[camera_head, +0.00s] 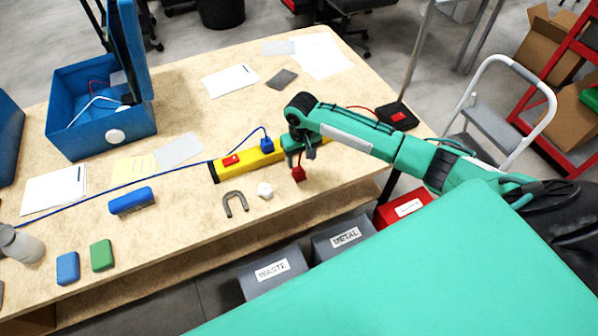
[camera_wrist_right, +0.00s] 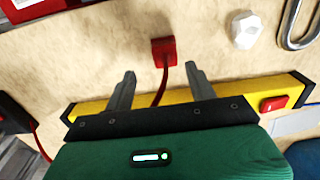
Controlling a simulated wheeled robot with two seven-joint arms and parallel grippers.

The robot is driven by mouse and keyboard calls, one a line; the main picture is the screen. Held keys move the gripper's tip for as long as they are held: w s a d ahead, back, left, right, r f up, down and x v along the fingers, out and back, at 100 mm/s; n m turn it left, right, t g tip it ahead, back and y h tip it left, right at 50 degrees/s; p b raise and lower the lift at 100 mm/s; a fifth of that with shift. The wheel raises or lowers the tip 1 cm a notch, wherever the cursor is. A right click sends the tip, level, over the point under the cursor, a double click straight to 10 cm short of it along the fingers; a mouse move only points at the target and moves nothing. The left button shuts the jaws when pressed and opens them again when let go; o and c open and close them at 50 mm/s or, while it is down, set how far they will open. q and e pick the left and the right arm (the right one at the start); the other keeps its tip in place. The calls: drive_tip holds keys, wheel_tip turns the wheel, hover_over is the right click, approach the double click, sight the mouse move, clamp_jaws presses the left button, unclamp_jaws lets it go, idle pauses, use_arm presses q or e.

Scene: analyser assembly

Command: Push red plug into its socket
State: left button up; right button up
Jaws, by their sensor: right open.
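The red plug (camera_head: 298,173) is at the table's near side, in front of the yellow power strip (camera_head: 203,174). In the right wrist view the red plug (camera_wrist_right: 163,50) is just beyond my fingertips, its red cable running back between the fingers. My right gripper (camera_head: 300,152) is over the strip's right part; in the wrist view its two fingers (camera_wrist_right: 163,78) are apart, with no plug between them. The blue plug (camera_head: 267,145) sits on the strip, right of the red switch (camera_head: 231,160). My gripper hides the strip's right part and any socket there. My left gripper is out of view.
A white nut-like piece (camera_head: 265,190) and a grey horseshoe-shaped piece (camera_head: 235,203) lie left of the red plug. A black box with a red top (camera_head: 397,117) stands at the table's right corner. Bins, including a red one (camera_head: 402,208), stand below the near edge.

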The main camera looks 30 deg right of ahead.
sight(299, 170)
drive_tip(key=shift+f, duration=0.65)
drive_tip(key=shift+a+f, duration=0.1)
drive_tip(key=f, duration=0.1)
drive_tip(key=f+p, duration=0.2)
drive_tip(key=f, duration=0.1)
drive_tip(key=shift+s+a+f, duration=0.1)
drive_tip(key=shift+a, duration=0.25)
drive_tip(key=shift+f, duration=0.4)
drive_tip(key=c, duration=1)
